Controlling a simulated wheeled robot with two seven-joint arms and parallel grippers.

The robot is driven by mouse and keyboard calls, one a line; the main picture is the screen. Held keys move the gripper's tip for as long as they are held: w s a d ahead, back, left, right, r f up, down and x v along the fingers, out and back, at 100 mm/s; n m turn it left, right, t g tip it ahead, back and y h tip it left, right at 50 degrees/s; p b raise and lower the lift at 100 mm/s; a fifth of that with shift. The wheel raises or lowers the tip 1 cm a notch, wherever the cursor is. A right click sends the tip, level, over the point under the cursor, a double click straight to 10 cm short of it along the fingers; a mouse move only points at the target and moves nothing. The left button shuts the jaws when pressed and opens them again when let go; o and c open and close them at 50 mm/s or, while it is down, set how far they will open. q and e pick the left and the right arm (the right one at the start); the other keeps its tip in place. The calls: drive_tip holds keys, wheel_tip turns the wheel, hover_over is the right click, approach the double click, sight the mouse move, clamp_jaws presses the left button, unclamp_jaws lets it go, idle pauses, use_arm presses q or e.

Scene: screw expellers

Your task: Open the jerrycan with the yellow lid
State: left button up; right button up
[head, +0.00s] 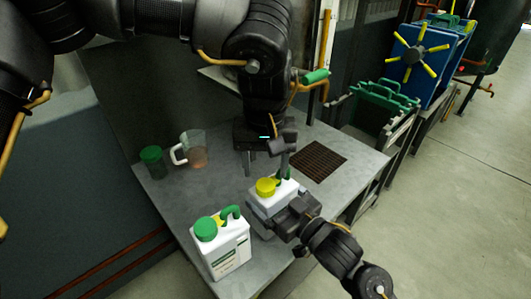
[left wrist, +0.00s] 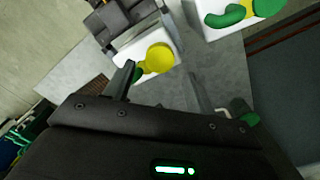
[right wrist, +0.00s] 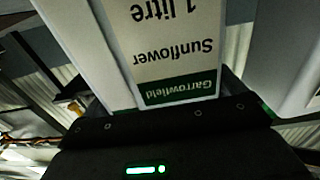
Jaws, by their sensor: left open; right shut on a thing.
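The white jerrycan with the yellow lid (head: 268,187) stands on the grey table. My right gripper (head: 285,216) is shut around its body from the right. In the right wrist view the body (right wrist: 165,40) fills the space between the fingers, its label upside down. The yellow lid (left wrist: 159,58) is on the jerrycan in the left wrist view, with part of a green handle (head: 287,174) beside it. My left gripper (head: 266,158) is open and empty above and behind the lid, with its fingers pointing towards it. The lid appears beyond the fingertips, apart from them.
A second white jerrycan with a green lid (head: 206,230) stands at the table's front. A glass jug (head: 194,152) and a green-lidded jar (head: 153,160) stand at the left. A brown grate (head: 319,161) lies at the right. The table (head: 180,190) is bare between jar and jerrycans.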

sight(265, 184)
use_arm(q)
drive_tip(key=shift+f, duration=2.35)
